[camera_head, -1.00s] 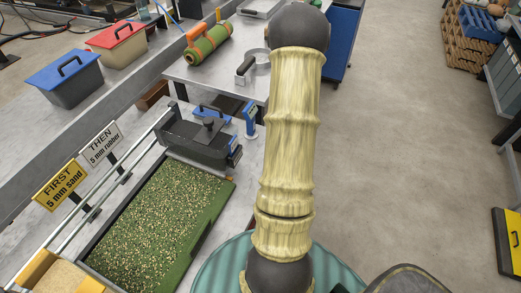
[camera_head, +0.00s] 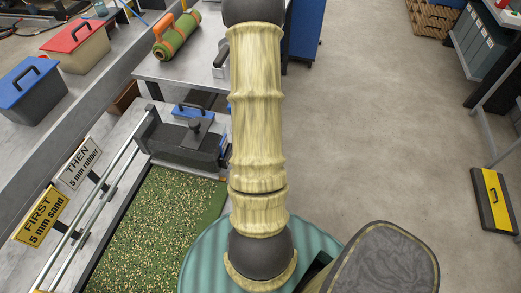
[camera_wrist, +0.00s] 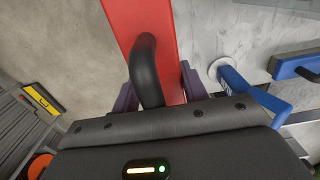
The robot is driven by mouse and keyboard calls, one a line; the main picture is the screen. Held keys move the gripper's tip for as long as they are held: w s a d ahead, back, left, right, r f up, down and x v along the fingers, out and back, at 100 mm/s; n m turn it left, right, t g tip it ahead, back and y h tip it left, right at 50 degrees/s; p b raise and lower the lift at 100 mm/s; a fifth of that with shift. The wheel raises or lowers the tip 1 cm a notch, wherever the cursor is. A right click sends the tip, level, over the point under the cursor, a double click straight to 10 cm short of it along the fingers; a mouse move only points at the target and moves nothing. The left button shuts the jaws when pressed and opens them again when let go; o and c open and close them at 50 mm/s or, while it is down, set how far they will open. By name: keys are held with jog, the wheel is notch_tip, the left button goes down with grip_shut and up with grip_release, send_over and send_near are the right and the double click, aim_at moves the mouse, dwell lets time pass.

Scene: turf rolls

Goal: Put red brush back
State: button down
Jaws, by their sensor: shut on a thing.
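The red brush (camera_wrist: 118,18) fills the top middle of the wrist view, a long red body with a black curved handle (camera_wrist: 147,70). My gripper (camera_wrist: 158,88) is shut on it, with a dark finger on each side of the handle. The far end of the brush runs out of the frame. In the head view my arm covers the middle, and neither my gripper nor the brush shows there.
A turf strip (camera_head: 150,235) lies on the bench beside a dark spreader (camera_head: 190,148). A blue-lidded bin (camera_head: 32,90), red-lidded bin (camera_head: 82,45) and green roll (camera_head: 177,38) stand behind. In the wrist view a blue bracket (camera_wrist: 250,95) is close right.

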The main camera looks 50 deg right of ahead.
jog(key=shift+w+f, duration=0.15)
jog(key=shift+f, duration=2.65)
jog(key=shift+f+p, duration=0.5)
jog(key=shift+f, duration=1.55)
jog(key=shift+f, duration=0.15)
jog(key=c, duration=0.8)
grip_release()
jog(key=shift+o, duration=0.2)
notch_tip(320, 180, up, 12)
jog(key=shift+r+b, duration=0.15)
jog(key=shift+b, duration=0.55)
